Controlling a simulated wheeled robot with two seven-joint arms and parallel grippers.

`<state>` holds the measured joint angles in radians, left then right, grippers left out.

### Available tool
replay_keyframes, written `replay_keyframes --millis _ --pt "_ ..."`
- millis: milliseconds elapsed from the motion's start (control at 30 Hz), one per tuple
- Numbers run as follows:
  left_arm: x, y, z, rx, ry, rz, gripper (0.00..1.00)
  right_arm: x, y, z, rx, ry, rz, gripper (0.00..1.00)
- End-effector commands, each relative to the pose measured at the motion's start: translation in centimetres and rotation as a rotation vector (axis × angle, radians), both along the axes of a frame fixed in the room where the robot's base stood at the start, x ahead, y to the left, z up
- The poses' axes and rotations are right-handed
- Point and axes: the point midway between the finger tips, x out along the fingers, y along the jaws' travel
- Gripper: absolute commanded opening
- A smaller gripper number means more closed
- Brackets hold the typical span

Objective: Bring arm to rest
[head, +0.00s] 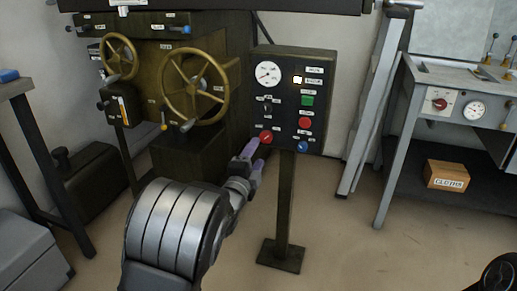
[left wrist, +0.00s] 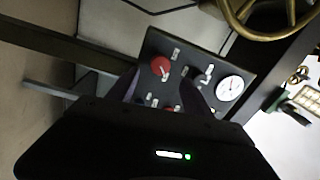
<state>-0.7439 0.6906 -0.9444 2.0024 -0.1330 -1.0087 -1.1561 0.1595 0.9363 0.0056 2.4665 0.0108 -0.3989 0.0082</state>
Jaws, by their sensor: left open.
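My left arm comes in from below in the head view. My left gripper (head: 256,158) is open and empty, its purple fingertips just in front of the lower left corner of the control box (head: 286,98). The red knob (head: 265,137) at that corner is close to the fingertips; I cannot tell whether they touch it. In the left wrist view the dark fingers of my left gripper (left wrist: 160,92) stand apart, with a red knob (left wrist: 161,67) showing between and beyond them. The fingers and gripper body hide part of the panel. My right gripper is not in view.
The box stands on a post (head: 285,210) and carries a gauge (head: 267,74), a green button (head: 308,100) and a blue knob (head: 302,146). A machine with brass handwheels (head: 195,86) stands left. A grey bench (head: 455,80) stands right. The floor before the post is clear.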

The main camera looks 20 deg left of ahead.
Motion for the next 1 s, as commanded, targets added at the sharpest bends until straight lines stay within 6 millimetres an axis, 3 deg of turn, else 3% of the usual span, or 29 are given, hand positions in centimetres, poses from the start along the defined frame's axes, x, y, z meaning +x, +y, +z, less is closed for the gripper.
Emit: replay_keyframes --millis 367,500,567,667,767,867,1000 --pt "0.0 0.0 -0.1 -0.037 0.007 -0.001 0.59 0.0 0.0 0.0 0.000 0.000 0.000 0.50" --pt "-0.2 0.5 -2.2 -0.203 0.087 0.017 0.59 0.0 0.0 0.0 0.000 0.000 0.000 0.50" --pt "-0.8 -0.5 -4.9 -0.332 0.170 0.024 0.59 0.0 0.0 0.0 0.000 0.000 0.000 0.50" --pt "-2.8 -2.7 -10.9 -0.533 0.338 0.054 0.59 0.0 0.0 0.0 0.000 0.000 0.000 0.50" --pt "-6.1 -3.9 -18.2 -0.726 0.524 0.135 0.59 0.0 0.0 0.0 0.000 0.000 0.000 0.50" --pt "-10.6 -4.9 -25.3 -0.902 0.705 0.249 0.59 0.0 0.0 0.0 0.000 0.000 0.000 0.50" --pt "-18.6 -6.5 -33.7 -1.117 0.945 0.447 0.59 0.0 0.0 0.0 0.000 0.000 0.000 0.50"
